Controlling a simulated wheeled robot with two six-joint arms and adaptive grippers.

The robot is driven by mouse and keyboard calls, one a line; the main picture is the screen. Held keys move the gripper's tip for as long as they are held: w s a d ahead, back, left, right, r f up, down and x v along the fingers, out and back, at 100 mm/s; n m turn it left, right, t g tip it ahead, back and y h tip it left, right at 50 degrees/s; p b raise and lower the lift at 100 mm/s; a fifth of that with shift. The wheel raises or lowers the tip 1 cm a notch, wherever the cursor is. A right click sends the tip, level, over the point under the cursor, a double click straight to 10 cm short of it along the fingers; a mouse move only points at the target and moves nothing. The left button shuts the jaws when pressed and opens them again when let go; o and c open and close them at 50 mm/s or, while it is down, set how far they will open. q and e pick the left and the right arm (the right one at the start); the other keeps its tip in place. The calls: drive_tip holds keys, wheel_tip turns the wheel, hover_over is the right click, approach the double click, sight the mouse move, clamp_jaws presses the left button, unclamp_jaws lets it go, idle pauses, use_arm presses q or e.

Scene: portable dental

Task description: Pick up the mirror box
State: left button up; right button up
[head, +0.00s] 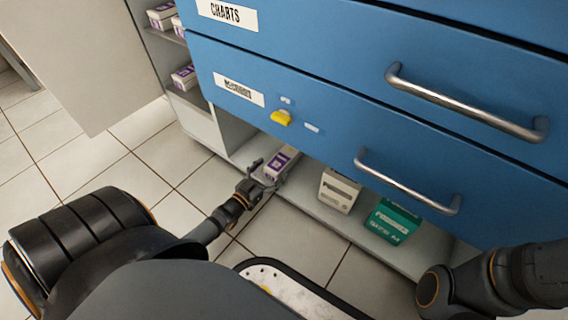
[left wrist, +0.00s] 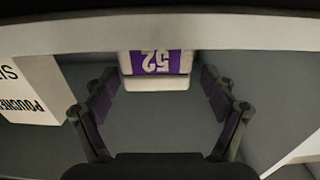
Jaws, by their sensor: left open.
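A purple and white box (head: 283,160) lies on the low open shelf under the blue drawers in the head view. No name on it can be read, so I cannot confirm it is the mirror box. My left gripper (head: 262,180) is at its near end. In the left wrist view the box (left wrist: 156,62), marked with an upside-down "52", lies ahead, centred between the open fingers of the left gripper (left wrist: 160,92). The fingers do not appear to touch it. My right arm shows at lower right in the head view; its gripper is out of view.
A white pouches box (head: 339,190) and a green box (head: 393,221) stand on the same shelf to the right. The blue drawer front (head: 300,85) with metal handles hangs above. Side shelves at upper left hold more purple and white boxes (head: 184,76). Tiled floor is clear at left.

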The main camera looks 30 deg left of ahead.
sight(281, 160)
use_arm(q)
drive_tip(key=w+b, duration=0.3)
drive_tip(key=w+f+b, duration=0.1)
drive_tip(key=b, duration=0.1)
drive_tip(key=shift+w+d, duration=0.35)
drive_tip(key=shift+w+r, duration=0.2)
drive_tip(key=shift+w, duration=0.05)
drive_tip(key=shift+r, duration=0.1)
drive_tip(key=c, duration=1.4)
drive_tip(key=shift+c, duration=0.5)
drive_tip(key=shift+r, duration=0.15)
